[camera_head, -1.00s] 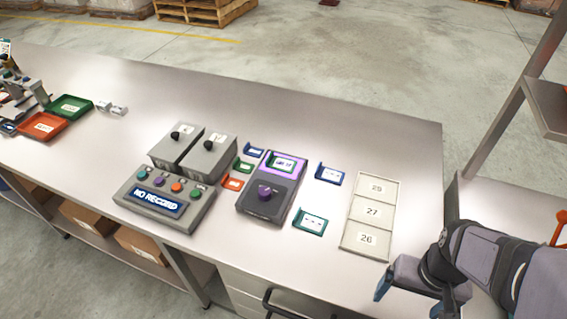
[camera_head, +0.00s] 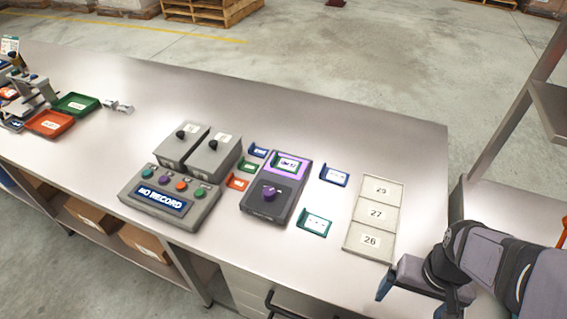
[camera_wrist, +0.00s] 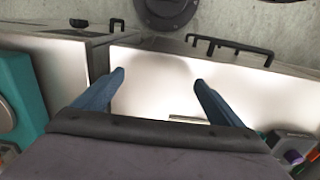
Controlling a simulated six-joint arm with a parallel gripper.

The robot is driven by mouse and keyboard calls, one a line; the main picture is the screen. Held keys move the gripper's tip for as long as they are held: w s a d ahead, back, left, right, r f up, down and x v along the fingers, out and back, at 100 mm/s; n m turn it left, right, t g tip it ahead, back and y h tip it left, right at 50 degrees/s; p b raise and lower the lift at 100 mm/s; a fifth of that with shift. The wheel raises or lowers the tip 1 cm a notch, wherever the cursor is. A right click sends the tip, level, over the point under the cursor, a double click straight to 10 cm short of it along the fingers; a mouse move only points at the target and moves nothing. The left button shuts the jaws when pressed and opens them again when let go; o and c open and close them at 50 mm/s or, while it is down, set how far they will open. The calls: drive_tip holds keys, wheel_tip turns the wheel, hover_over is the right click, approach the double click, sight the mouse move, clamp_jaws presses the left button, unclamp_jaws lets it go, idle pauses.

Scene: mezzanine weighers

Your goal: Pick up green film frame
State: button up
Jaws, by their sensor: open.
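A green-edged frame with a white label (camera_head: 314,223) lies flat on the bench, left of the numbered tray. Which one is the film frame I cannot tell. My gripper (camera_head: 412,299) is at the lower right, right of the tray and apart from all the frames. Its blue fingers are spread and empty in the wrist view (camera_wrist: 158,82).
A pale tray with numbered sections (camera_head: 348,250) lies between the frames and my gripper. A blue frame (camera_head: 334,177) lies behind the labelled green one. A button console (camera_head: 172,195) and two grey boxes (camera_head: 212,157) stand left. The bench behind is clear.

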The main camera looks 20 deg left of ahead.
drive_tip(key=w+a+r+p, duration=0.1)
drive_tip(key=w+a+r, duration=0.25)
drive_tip(key=w, duration=0.65)
drive_tip(key=t+p, duration=0.4)
drive_tip(key=p, duration=0.1)
approach(286, 164)
drive_tip(key=shift+p+x, duration=1.75)
drive_tip(key=shift+x, duration=0.65)
drive_tip(key=shift+w+f+t, duration=0.3)
drive_tip(key=shift+f, duration=0.55)
drive_tip(key=c, duration=1.2)
